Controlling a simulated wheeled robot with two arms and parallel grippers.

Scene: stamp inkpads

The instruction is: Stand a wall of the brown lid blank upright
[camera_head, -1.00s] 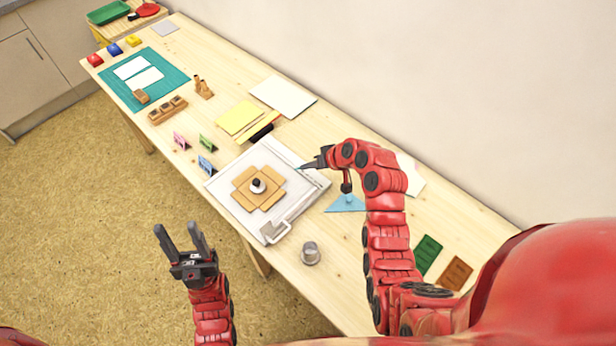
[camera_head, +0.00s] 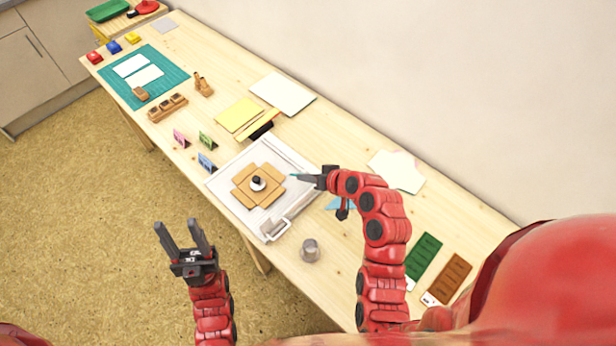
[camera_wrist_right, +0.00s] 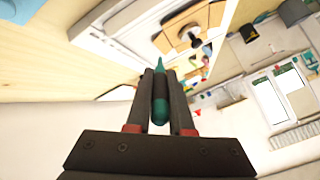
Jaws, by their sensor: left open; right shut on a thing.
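The brown lid blank (camera_head: 244,186) is a cross-shaped piece with a flap on each side, lying on a pale grey board (camera_head: 226,176). Its flaps look flat. A small weight with a black knob (camera_head: 257,183) stands on its middle. The blank (camera_wrist_right: 176,38) and knob (camera_wrist_right: 194,39) also show in the right wrist view. My right gripper (camera_head: 310,177) is shut on a slim green tool (camera_wrist_right: 159,99), whose tip points at the blank from the right, apart from it. My left gripper (camera_head: 181,236) is open and empty, off the table's front edge.
A metal cup (camera_head: 310,250) stands right of the board. A blue piece (camera_head: 338,203) lies partly hidden under my right arm. Small pink, green and blue cards (camera_head: 207,162) stand left of the board. Yellow sheets (camera_head: 239,115) lie behind it.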

